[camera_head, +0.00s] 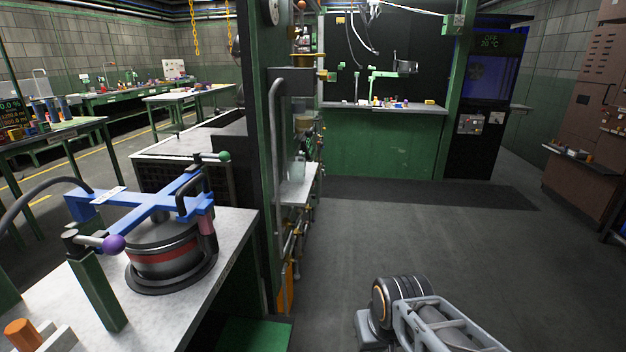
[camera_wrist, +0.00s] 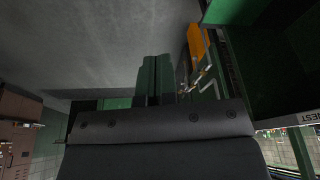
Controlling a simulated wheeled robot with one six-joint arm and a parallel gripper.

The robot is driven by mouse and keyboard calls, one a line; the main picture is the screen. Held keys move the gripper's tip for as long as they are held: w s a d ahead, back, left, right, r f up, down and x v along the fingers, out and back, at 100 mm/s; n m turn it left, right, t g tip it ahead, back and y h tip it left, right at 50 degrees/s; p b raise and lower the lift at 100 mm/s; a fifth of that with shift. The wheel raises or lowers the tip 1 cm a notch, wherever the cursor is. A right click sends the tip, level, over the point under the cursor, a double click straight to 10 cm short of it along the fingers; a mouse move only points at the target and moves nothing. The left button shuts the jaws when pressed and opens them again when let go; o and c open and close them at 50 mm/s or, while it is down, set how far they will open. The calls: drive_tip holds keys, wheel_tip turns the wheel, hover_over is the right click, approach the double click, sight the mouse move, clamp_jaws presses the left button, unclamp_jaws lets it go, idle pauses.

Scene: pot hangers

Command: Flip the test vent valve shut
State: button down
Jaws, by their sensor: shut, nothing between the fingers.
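My gripper (camera_wrist: 156,62) shows in the wrist view as two dark green fingers side by side, shut and empty. In the head view only part of my arm (camera_head: 420,315) shows at the bottom, and the gripper is out of frame. No part is clearly marked as the test vent valve. A lever with a purple ball (camera_head: 113,243) sits on a green post at the left bench, and a lever with a green ball (camera_head: 223,156) sits behind the pot. The round dark pot (camera_head: 165,258) has a red band and a blue cross frame (camera_head: 150,200) over it. My gripper is apart from these.
The grey bench (camera_head: 225,235) is at the left. A green-framed panel (camera_head: 275,200) with a vertical grey handle and pipes stands beside it. An orange part (camera_head: 286,285) is low there; an orange part also shows in the wrist view (camera_wrist: 197,45). The floor (camera_head: 390,240) is clear.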

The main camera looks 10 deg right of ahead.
wheel_tip(320, 180, up, 23)
drive_tip(key=p, duration=2)
drive_tip(key=shift+s+r, duration=0.15)
drive_tip(key=shift+s, duration=0.25)
drive_tip(key=shift+a, duration=0.1)
